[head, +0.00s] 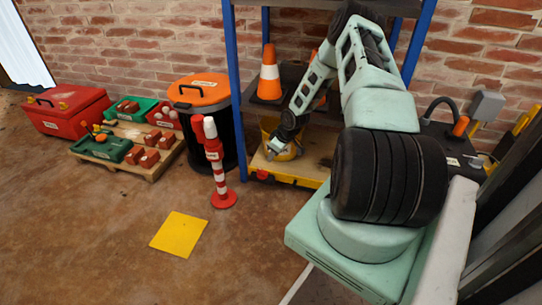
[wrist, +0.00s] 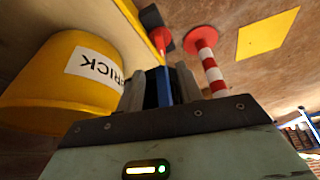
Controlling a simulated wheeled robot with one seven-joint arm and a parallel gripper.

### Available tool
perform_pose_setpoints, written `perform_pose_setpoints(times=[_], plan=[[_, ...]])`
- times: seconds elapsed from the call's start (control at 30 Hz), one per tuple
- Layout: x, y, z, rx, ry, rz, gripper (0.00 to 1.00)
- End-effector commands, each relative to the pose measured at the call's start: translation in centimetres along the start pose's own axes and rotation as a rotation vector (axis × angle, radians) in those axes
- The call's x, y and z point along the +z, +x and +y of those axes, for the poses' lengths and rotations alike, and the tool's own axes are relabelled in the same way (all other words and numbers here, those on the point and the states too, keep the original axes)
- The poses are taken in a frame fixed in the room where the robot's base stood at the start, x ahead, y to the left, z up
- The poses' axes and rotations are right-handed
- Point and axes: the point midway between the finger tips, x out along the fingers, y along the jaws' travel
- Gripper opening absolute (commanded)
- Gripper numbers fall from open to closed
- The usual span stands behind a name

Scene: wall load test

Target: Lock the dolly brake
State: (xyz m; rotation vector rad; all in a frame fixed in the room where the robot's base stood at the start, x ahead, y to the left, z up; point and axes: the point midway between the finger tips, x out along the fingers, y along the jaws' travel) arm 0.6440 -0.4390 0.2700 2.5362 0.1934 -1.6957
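A low dolly with a yellow edge (head: 300,181) stands under the blue-posted rack; its yellow edge also shows in the wrist view (wrist: 132,14). A red knob (head: 262,174) sits at its front left corner. In the wrist view a red round end (wrist: 163,40) tops a blue bar (wrist: 165,85) that lines up between my fingers. I cannot tell whether the fingers touch the bar. My gripper (head: 272,150) is open, just above the dolly beside the yellow bucket (head: 286,153); its fingers (wrist: 168,85) stand apart in the wrist view. The labelled bucket (wrist: 45,90) is close at left there.
A red-white post (head: 221,180) stands left of the dolly, near a black bin with orange lid (head: 199,92). A blue rack post (head: 234,80) rises beside my arm. A yellow floor square (head: 179,234) lies in front. Brick crates on a pallet (head: 160,167) stand left.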

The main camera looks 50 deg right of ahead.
Motion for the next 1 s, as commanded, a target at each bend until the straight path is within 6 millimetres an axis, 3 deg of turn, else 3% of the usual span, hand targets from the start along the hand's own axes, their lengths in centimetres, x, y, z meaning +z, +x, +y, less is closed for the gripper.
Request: perform_pose_setpoints(times=[0.27, 0.4, 0.47, 0.77, 1.0], plan=[[0.0, -0.2, 0.0, 0.000, 0.000, 0.000, 0.36], [0.1, 0.0, -0.3, -0.001, 0.014, -0.012, 0.69], [0.3, 0.5, -0.8, 0.000, 0.045, -0.037, 0.69], [1.9, 2.4, -4.1, 0.151, 0.490, -0.271, 0.69], [-0.6, 0.9, -5.2, 0.411, 0.928, -0.265, 0.69]])
